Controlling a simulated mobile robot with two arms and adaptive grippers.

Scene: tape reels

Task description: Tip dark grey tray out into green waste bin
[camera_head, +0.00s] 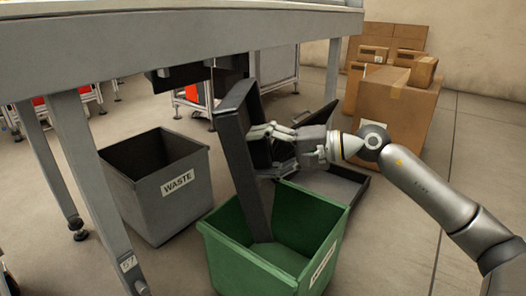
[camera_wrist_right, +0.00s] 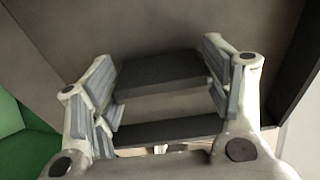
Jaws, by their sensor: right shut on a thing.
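The dark grey tray (camera_head: 238,165) is tilted steeply, almost on edge, with its lower end over or inside the mouth of the green waste bin (camera_head: 232,255). My right gripper (camera_head: 268,132) is shut on the tray at its upper part, from the right side. In the right wrist view, the fingers (camera_wrist_right: 160,95) sit either side of a dark bar of the tray (camera_wrist_right: 165,72). The green bin shows at the left edge there (camera_wrist_right: 25,145). The visible bin floor looks bare, but the tray hides part of it. My left gripper is not in view.
A grey bin marked WASTE (camera_head: 160,205) stands left of the green bin. A table (camera_head: 180,45) with metal legs overhangs from the upper left. A flat dark tray-like thing (camera_head: 345,172) lies behind the green bin. Cardboard boxes (camera_head: 395,105) stand at the back right.

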